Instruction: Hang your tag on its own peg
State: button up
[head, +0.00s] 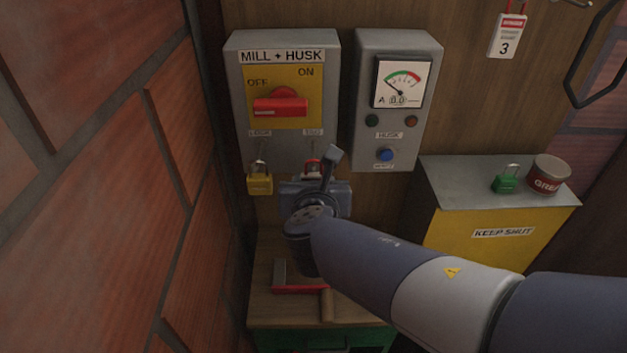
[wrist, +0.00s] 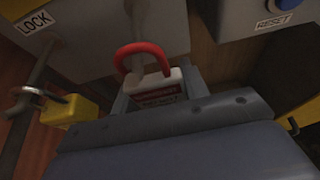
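A white tag with a red loop (wrist: 158,88) stands upright at my gripper in the wrist view. My gripper (wrist: 160,105) is shut on its lower part, with a finger in front of and behind it. In the head view the tag's top (head: 312,168) shows just above my gripper (head: 315,187), below the switch box (head: 232,110). A short grey peg (wrist: 137,66) under the box shows inside the red loop. I cannot tell whether the loop bears on it. The tag's lower print is partly hidden.
A yellow padlock (head: 259,183) hangs left of the tag. The meter box (head: 365,120) is to the right. A tag marked 3 (head: 507,37) hangs at upper right. A green padlock (head: 505,183) and a grease tin (head: 548,175) stand on a yellow bin (head: 470,250). A brick wall (head: 90,170) closes the left.

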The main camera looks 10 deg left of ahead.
jog(key=o, duration=0.4)
jog(key=shift+r, duration=0.1)
jog(key=v, duration=1)
jog(key=shift+s+d, duration=0.1)
jog(key=shift+s, duration=0.35)
jog(key=shift+w, duration=0.1)
jog(key=x, duration=1)
jog(key=shift+w+r, duration=0.2)
jog(key=shift+w, duration=0.15)
jog(key=shift+f, duration=0.1)
jog(key=shift+f, duration=0.1)
